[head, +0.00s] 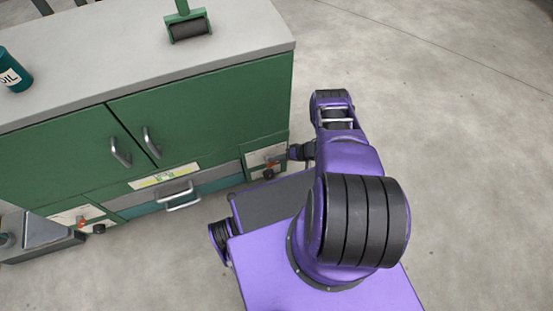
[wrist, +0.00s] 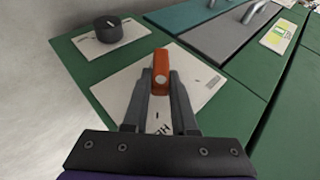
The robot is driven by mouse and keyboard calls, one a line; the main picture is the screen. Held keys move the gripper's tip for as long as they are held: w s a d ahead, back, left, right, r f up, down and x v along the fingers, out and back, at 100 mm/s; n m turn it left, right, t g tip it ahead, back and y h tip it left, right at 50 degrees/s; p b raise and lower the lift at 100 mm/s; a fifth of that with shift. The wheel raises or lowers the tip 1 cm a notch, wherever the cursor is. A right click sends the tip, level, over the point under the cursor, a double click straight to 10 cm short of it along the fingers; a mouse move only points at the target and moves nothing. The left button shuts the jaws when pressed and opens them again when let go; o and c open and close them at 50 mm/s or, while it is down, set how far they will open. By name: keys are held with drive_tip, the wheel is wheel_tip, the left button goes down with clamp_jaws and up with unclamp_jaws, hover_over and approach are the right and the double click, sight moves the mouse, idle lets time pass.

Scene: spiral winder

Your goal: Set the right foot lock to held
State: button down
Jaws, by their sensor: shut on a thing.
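The right foot lock is a white plate (wrist: 193,78) low on the right end of the green cabinet front, with an orange lever (wrist: 161,70) standing out from it. Partly hidden lettering starting "HE" shows on the plate near my fingers. My gripper (wrist: 160,88) is shut on the orange lever, one finger on each side, in the wrist view. In the head view the right lock's plate (head: 258,159) is small, and my gripper (head: 285,156) reaches it from the right; the lever's exact setting is hard to tell.
A black knob (wrist: 108,31) on its own white plate sits beside the lock. A drawer handle (head: 178,196) sticks out left of it. Another red lever (head: 81,223) is at the cabinet's lower left. An oil can (head: 13,72) and a roller (head: 188,27) stand on top. Floor at right is clear.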

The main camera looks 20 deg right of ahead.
drive_tip(key=shift+s+f, duration=0.15)
drive_tip(key=c, duration=0.7)
unclamp_jaws()
wheel_tip(320, 180, up, 10)
drive_tip(key=p, duration=0.2)
drive_tip(key=shift+p, duration=0.35)
